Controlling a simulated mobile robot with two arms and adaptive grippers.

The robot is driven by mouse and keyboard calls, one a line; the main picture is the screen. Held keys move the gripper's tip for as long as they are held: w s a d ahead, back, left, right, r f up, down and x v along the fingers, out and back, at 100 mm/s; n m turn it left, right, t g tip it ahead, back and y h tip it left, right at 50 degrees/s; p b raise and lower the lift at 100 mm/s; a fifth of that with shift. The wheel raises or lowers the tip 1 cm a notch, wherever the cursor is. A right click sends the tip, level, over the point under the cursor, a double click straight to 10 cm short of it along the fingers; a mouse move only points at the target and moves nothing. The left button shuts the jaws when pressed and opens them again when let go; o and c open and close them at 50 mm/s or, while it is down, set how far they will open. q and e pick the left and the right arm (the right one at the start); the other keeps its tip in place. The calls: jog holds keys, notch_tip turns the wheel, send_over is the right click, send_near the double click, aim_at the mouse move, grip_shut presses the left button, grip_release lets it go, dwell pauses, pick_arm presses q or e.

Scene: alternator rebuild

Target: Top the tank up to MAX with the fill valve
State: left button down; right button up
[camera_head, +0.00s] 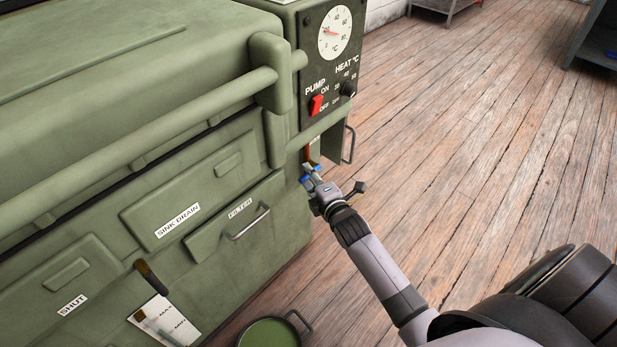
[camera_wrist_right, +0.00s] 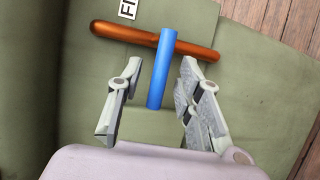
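The fill valve shows in the right wrist view as a blue lever (camera_wrist_right: 160,75) across a copper pipe (camera_wrist_right: 125,33), beside a partly cut-off label starting "FI" (camera_wrist_right: 129,8). My right gripper (camera_wrist_right: 160,72) is open, with one finger on each side of the lever and a gap to both. In the head view, my right gripper (camera_head: 314,176) is at the corner of the green tank (camera_head: 60,165), by the copper pipe (camera_head: 307,153), and partly hides the valve. A white MAX/MIN plate (camera_head: 166,322) is low on the tank front; no liquid level is readable. My left gripper is out of view.
A control panel with a dial (camera_head: 335,33) and red pump switch (camera_head: 317,105) is above the valve. A drawer handle (camera_head: 249,222) and a side handle (camera_head: 349,145) stick out nearby. A green pan (camera_head: 270,334) is on the floor. The wooden floor at right is open.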

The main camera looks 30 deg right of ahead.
jog(key=shift+w+f, duration=0.15)
jog(key=shift+w, duration=0.55)
jog(key=shift+c, duration=0.5)
grip_shut()
